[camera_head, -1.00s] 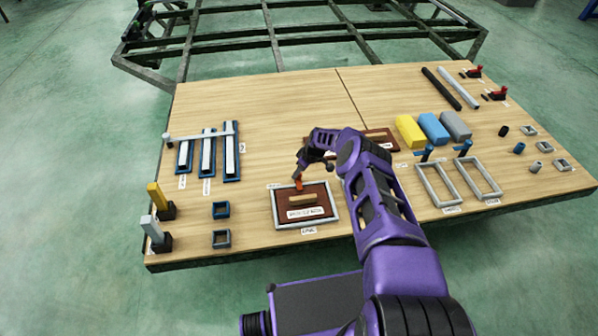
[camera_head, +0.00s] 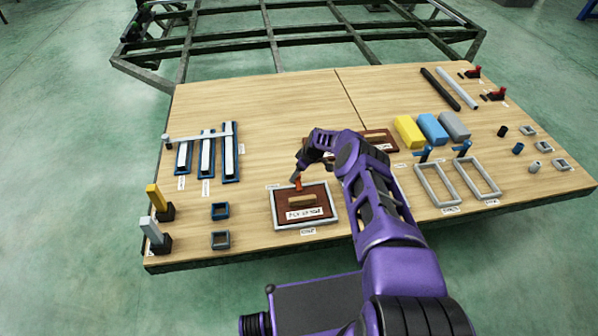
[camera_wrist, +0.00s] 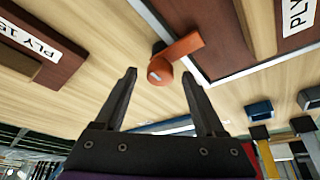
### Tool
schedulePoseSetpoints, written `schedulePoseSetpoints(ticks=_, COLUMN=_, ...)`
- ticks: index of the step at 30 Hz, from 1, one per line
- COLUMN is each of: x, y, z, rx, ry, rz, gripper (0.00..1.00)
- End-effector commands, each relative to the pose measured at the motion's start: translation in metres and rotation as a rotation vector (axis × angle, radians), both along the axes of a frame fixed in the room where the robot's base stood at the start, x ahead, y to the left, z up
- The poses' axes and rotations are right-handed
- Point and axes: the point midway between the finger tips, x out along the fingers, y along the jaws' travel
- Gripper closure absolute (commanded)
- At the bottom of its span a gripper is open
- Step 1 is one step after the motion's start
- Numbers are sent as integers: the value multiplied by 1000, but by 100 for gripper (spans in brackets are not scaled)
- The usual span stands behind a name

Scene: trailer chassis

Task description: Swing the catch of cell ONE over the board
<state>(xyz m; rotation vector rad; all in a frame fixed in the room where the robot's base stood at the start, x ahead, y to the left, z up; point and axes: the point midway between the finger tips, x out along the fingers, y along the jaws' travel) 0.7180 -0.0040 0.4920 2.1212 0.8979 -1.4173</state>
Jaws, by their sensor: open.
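The brown board (camera_head: 318,192) with a wooden grip bar and a PLY label lies inside a grey frame (camera_head: 335,213) at the table's front. It shows at the upper right of the wrist view (camera_wrist: 222,25). The orange catch (camera_head: 298,184) sits at the frame's far edge. In the wrist view the catch (camera_wrist: 183,52) points up and right, crossing the frame bar, its tip overlapping the board. My gripper (camera_wrist: 159,76) is open and empty, fingertips either side of the catch's round pivot end; contact cannot be told. The cell's label is unreadable.
A second brown board (camera_head: 380,135) lies behind my arm. Blue-edged strips (camera_head: 207,155) lie at the left, coloured blocks (camera_head: 432,127) and empty grey frames (camera_head: 437,186) at the right. Small square sockets (camera_head: 220,210) stand left of the board. Bare table lies beyond the gripper.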

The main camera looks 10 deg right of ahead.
Motion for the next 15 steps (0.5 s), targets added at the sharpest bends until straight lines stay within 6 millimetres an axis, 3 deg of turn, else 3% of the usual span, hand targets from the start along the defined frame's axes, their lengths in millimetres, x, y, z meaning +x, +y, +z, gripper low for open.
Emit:
schedulePoseSetpoints(ticks=5, x=-1, y=-2, z=9, rx=1, ry=1, rz=0, gripper=28)
schedulePoseSetpoints(ticks=15, x=-16, y=-18, z=61, rx=0, ry=0, rz=-1, gripper=28)
